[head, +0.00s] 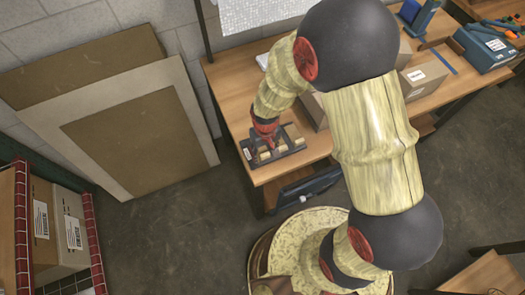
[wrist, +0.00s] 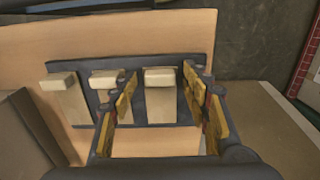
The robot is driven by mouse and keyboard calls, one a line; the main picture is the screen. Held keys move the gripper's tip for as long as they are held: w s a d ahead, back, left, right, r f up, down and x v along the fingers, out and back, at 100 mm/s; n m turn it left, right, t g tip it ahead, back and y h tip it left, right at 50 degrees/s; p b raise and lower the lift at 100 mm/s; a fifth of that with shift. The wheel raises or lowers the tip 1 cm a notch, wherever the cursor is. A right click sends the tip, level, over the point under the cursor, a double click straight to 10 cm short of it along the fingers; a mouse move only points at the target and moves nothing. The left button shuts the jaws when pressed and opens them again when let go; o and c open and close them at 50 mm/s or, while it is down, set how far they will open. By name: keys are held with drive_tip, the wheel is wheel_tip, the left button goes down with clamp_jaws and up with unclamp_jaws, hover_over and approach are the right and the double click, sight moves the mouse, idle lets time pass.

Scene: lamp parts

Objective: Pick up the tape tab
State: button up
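A dark tray (wrist: 88,128) holds three cream tabs in a row, which look like the tape tabs. They are a left tab (wrist: 66,100), a middle tab (wrist: 107,79) and a right tab (wrist: 160,95). My gripper (wrist: 159,84) is open, with its yellow-lined fingers on either side of the right tab in the wrist view. Gaps show between the fingers and that tab; depth between them is hard to tell. In the head view my gripper (head: 262,150) is low over the dark tray (head: 287,150) near the table's left end and partly hides it.
The tray lies on a wooden table (head: 232,92). Cardboard boxes (head: 422,76) and a blue device (head: 484,45) stand farther right on it. In the wrist view a box (wrist: 28,130) is close on the left. Flat boards (head: 130,140) lean on the wall.

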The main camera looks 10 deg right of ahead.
drive_tip(key=c, duration=0.6)
drive_tip(key=shift+c, duration=0.4)
drive_tip(key=shift+r, duration=0.1)
drive_tip(key=shift+r, duration=0.5)
wheel_tip(320, 180, up, 3)
drive_tip(key=shift+d+f+p, duration=0.1)
drive_tip(key=shift+f+p, duration=0.1)
drive_tip(key=shift+p, duration=0.25)
drive_tip(key=shift+c, duration=0.2)
drive_tip(key=s+d+r+p, duration=0.1)
drive_tip(key=s+d+r, duration=0.1)
drive_tip(key=d+r, duration=0.2)
drive_tip(key=s+d+r, duration=0.3)
drive_tip(key=d+r, duration=0.2)
drive_tip(key=d, duration=0.3)
drive_tip(key=shift+s+d+p, duration=0.3)
drive_tip(key=shift+s+p, duration=0.05)
drive_tip(key=shift+p, duration=0.05)
